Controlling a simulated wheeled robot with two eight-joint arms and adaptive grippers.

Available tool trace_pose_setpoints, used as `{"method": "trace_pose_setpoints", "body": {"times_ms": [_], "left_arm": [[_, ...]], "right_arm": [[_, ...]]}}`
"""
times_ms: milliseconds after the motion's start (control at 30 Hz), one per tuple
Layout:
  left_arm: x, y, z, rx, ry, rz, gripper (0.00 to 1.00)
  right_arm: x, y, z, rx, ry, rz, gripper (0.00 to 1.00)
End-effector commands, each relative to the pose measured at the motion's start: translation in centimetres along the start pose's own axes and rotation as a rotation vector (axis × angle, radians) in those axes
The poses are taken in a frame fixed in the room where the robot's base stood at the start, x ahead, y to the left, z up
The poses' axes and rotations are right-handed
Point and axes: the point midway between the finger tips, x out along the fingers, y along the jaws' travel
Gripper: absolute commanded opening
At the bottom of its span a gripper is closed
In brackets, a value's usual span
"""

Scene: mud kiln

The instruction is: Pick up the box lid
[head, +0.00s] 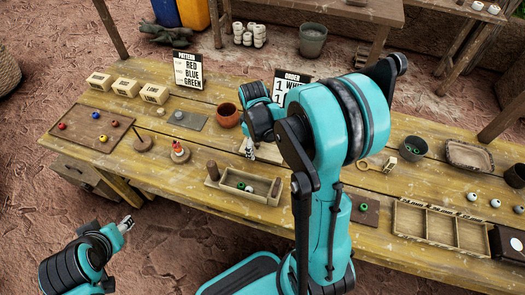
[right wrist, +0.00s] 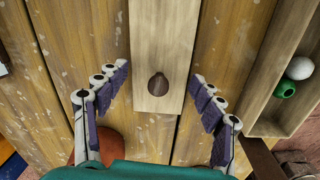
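The box lid is a pale wooden board (right wrist: 160,30) with a round dark brown knob (right wrist: 158,85), seen in the right wrist view lying flat on the table. In the head view my right arm hides most of it. My right gripper (right wrist: 161,72) is open above it, with one finger on each side of the lid and the knob between them; no contact shows. An open wooden box (head: 244,187) stands in front of the lid in the head view, holding green and white beads. My left gripper (head: 126,224) is off the table's front edge, at lower left; its opening is too small to tell.
A terracotta bowl (head: 228,115) stands close to my right gripper. A tray with coloured beads (head: 92,129) and labelled blocks (head: 127,87) are on the left. A divided wooden tray (head: 440,226) and a dark pot (head: 413,148) are on the right.

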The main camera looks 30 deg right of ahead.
Motion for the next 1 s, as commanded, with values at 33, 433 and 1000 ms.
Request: {"method": "trace_pose_setpoints", "body": {"times_ms": [33,433,1000], "left_arm": [[0.0,0.0,0.0,0.0,0.0,0.0,0.46],[0.1,0.0,0.0,0.0,0.0,0.0,0.46],[-2.5,0.0,-1.8,0.0,0.0,0.0,0.46]], "right_arm": [[0.0,0.0,0.0,0.0,0.0,0.0,0.47],[0.1,-0.1,0.1,0.001,0.0,-0.002,0.3],[-5.3,0.1,1.5,0.005,-0.001,-0.001,0.0]]}}
